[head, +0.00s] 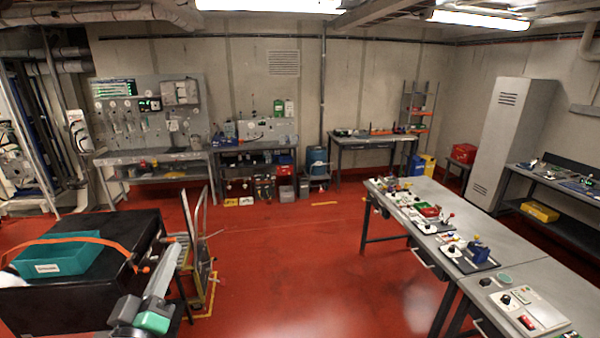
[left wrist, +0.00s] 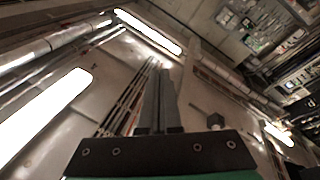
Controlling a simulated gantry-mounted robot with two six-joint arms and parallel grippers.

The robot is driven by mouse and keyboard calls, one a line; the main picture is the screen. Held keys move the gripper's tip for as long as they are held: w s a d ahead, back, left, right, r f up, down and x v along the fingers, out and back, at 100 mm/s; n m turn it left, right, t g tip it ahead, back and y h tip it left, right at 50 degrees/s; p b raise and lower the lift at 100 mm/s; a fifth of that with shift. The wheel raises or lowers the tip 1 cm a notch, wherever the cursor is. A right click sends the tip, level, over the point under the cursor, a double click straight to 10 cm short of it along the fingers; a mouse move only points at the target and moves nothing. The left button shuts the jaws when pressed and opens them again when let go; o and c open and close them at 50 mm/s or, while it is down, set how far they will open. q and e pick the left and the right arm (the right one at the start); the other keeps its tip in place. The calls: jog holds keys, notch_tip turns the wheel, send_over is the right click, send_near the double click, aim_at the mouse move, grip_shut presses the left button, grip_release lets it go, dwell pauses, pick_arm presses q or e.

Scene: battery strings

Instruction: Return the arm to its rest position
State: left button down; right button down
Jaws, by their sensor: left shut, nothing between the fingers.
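My left gripper (head: 168,258) is at the lower left of the head view, beside the right side of a black bench or case. Its fingers point up and away, and nothing is held. In the left wrist view the two fingers (left wrist: 159,75) lie together, aimed toward the ceiling and its lights. My right gripper does not show in either view.
A teal tray (head: 62,256) sits on the black case (head: 125,240), with an orange strap (head: 95,239) across it. A small trolley (head: 198,262) stands close by. A grey workbench (head: 480,235) with several devices runs along the right. The red floor (head: 290,260) between is clear.

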pick_arm(q)
jog(key=s+d+r+m+t+h, duration=0.1)
jog(key=s+d+r+t, duration=0.15)
jog(key=r, duration=0.45)
jog(key=s+d+r+m+t+h, duration=0.1)
jog(key=s+d+r+m, duration=0.15)
jog(key=r, duration=0.55)
jog(key=s+d+r+m+t+h, duration=0.2)
jog(key=s+r+m, duration=0.3)
jog(key=s+r, duration=0.5)
jog(key=s+t, duration=0.1)
jog(key=s, duration=0.2)
jog(key=shift+d+r, duration=0.3)
jog(key=shift+d, duration=0.1)
